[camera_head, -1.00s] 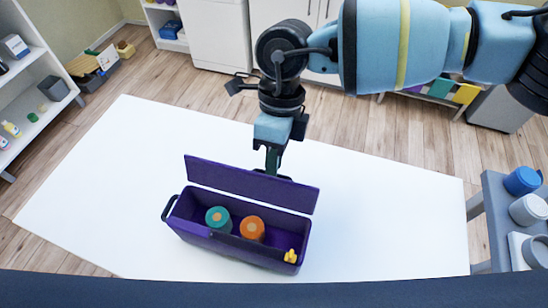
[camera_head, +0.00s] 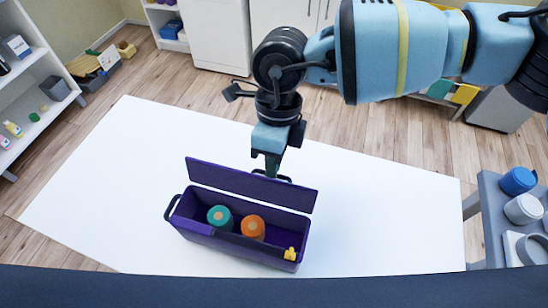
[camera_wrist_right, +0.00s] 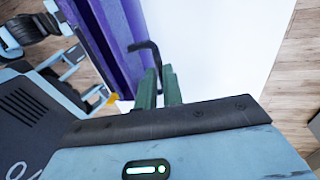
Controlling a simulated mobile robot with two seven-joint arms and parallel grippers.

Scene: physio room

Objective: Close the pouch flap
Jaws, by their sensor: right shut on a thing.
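The pouch (camera_head: 215,239) is a purple, box-like case on the white table, with its opening facing up. Its flap (camera_head: 250,185) stands open along the far long side, tilted back. A teal-lidded jar (camera_head: 219,216) and an orange-lidded jar (camera_head: 252,227) stand inside. A small yellow piece (camera_head: 290,254) sits at the front right corner. My right gripper (camera_head: 271,172) is just behind the flap. In the right wrist view its green fingers (camera_wrist_right: 160,76) are shut on a dark loop handle (camera_wrist_right: 145,46) beside the purple flap. The flap partly hides the fingertips in the head view.
The white table (camera_head: 380,220) is clear around the pouch. A grey side table (camera_head: 485,208) at the right holds a blue-lidded jar (camera_head: 518,180) and white containers. Shelves (camera_head: 30,90) stand at the far left.

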